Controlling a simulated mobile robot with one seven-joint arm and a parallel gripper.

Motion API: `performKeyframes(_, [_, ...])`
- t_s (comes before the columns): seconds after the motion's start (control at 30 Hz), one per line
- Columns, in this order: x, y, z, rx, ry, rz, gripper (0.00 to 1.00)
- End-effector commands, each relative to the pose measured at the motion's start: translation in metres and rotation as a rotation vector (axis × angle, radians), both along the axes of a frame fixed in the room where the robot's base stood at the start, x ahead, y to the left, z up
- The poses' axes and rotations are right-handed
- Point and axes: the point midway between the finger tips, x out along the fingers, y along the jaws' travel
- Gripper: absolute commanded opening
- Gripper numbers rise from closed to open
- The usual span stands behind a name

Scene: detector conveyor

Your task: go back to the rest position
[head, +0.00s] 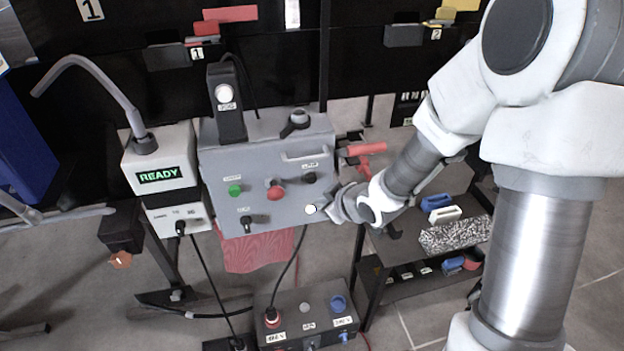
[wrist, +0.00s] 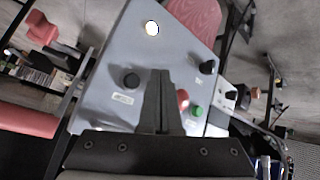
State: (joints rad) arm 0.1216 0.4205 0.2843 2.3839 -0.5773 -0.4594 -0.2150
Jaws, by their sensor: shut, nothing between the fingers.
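My gripper (head: 337,206) is in front of the lower right part of a grey control box (head: 218,160) in the head view. In the wrist view its fingers (wrist: 160,74) are together, with nothing seen between them. They point toward the box face, and I cannot tell whether they touch it. A white round button (head: 311,209) is just left of my gripper in the head view; it also shows in the wrist view (wrist: 152,28). The box also carries a red button (head: 275,190), a green button (head: 235,190) and black knobs (head: 309,177).
A box with a green READY display (head: 160,176) stands left of the control box. A smaller control box (head: 306,316) sits low in front. A shelf cart (head: 378,292) with blue, white and red items is at the right, below my arm. Cables hang between the boxes.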

Motion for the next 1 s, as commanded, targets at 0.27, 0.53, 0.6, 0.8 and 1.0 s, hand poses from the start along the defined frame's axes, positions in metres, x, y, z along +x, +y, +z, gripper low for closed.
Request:
performKeyframes(0.27, [0.0,-0.003,0.005,-0.009,-0.001,-0.01,0.0])
performKeyframes(0.53, [-0.007,-0.054,0.075,-0.118,0.027,-0.192,0.0])
performKeyframes(0.6, [-0.015,-0.07,0.099,-0.142,0.043,-0.261,0.0])
performKeyframes(0.8, [-0.05,-0.11,0.163,-0.16,0.098,-0.461,0.0])
performKeyframes(1.0, [-0.101,-0.134,0.219,-0.115,0.168,-0.638,0.0])
